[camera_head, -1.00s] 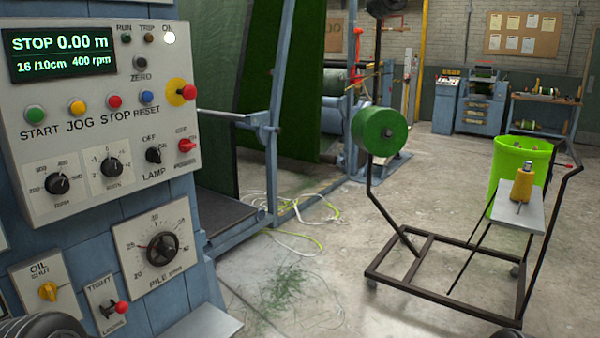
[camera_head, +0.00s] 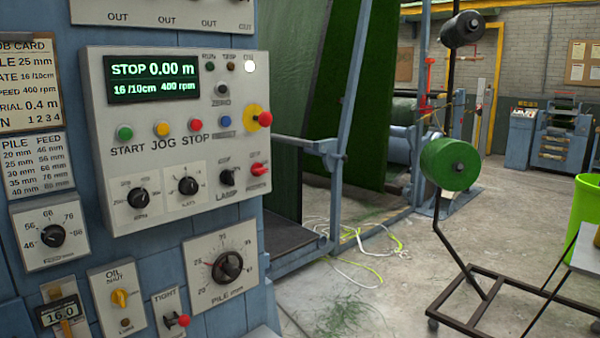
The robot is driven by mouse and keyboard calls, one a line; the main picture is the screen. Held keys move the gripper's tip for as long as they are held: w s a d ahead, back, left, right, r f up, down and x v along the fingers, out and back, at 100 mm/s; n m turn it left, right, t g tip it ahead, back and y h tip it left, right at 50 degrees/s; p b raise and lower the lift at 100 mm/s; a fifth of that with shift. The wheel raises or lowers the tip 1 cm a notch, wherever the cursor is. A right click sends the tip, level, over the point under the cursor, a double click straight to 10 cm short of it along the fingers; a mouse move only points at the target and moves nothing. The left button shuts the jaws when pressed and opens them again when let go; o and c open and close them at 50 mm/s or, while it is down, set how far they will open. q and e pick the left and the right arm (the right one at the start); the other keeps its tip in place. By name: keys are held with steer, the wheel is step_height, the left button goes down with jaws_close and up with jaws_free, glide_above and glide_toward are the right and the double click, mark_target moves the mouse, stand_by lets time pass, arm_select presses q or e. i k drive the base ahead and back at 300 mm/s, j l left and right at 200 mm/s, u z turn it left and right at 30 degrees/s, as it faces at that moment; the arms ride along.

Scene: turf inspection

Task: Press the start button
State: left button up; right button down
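The green start button (camera_head: 125,132) is on the left of the button row on the grey control panel (camera_head: 240,195), labelled START below it. To its right are the yellow JOG button (camera_head: 161,129), the red STOP button (camera_head: 196,125) and the blue RESET button (camera_head: 226,121). The panel's display (camera_head: 153,78) reads STOP 0.00 m, 16 /10cm, 400 rpm. The ON lamp (camera_head: 249,66) is lit white; the RUN lamp (camera_head: 210,66) looks dark. Neither of my grippers is in view.
A red emergency knob on a yellow disc (camera_head: 256,117) sticks out at the panel's right. A trolley (camera_head: 490,300) with a green spool (camera_head: 449,164) stands at right. Cables (camera_head: 365,245) lie on the floor.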

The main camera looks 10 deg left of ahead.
mark_target(125, 133)
steer(key=u, duration=1.3)
